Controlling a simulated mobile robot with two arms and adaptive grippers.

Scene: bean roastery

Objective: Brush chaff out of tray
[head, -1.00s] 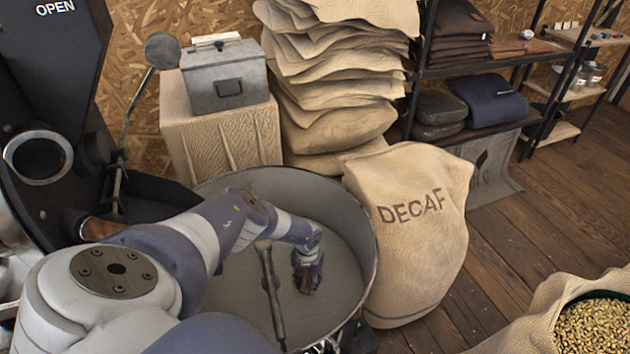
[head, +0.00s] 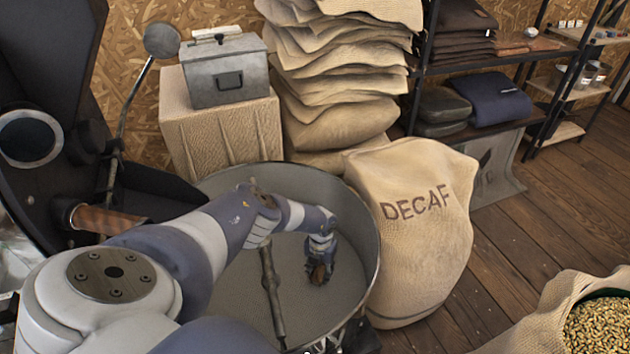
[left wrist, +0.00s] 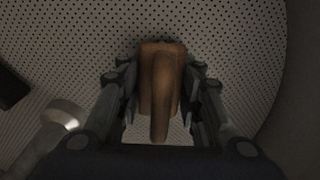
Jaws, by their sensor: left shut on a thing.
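The round grey cooling tray (head: 372,245) has a high rim and a floor full of small holes; its perforated floor also shows in the left wrist view (left wrist: 215,40). My left gripper (head: 320,270) is low inside the tray, right of the middle. It is shut on a brown wooden brush (left wrist: 161,85), with fingers on both sides of its handle. The brush shows in the head view as a small brown patch (head: 318,273) at the fingertips. Its bristles are hidden, so I cannot tell whether they touch the floor. I cannot make out any chaff. My right gripper is out of view.
A stirrer arm (head: 272,290) lies across the tray left of my gripper. The DECAF sack (head: 420,240) stands close to the tray's right side. Behind are a metal box (head: 225,75) on a sack-covered block and stacked sacks (head: 335,70).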

